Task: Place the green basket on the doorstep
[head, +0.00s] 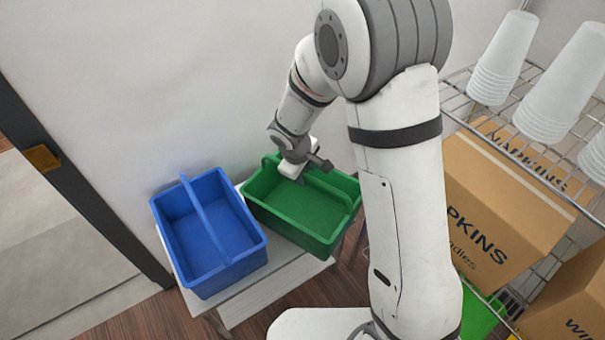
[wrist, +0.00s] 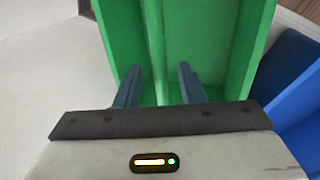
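The green basket (head: 325,235) is upright on a small white bench and looks empty. It also shows in the wrist view (wrist: 250,45), with its central handle (wrist: 154,45) running between my fingers. My gripper (head: 299,175) points down at the handle, near the basket's back left side. In the wrist view its two dark fingers (wrist: 160,85) are apart, one on each side of the handle, with a gap visible at the right finger. The doorstep (head: 70,270) is the pale floor beyond the dark door frame at the left.
A blue basket (head: 210,240) stands close beside the green one, on the same white bench (head: 265,297). A wire shelf (head: 520,150) with cups (head: 502,60) and napkin boxes (head: 500,205) is at the right. A wall is behind the baskets. The dark door frame (head: 90,205) borders the doorway.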

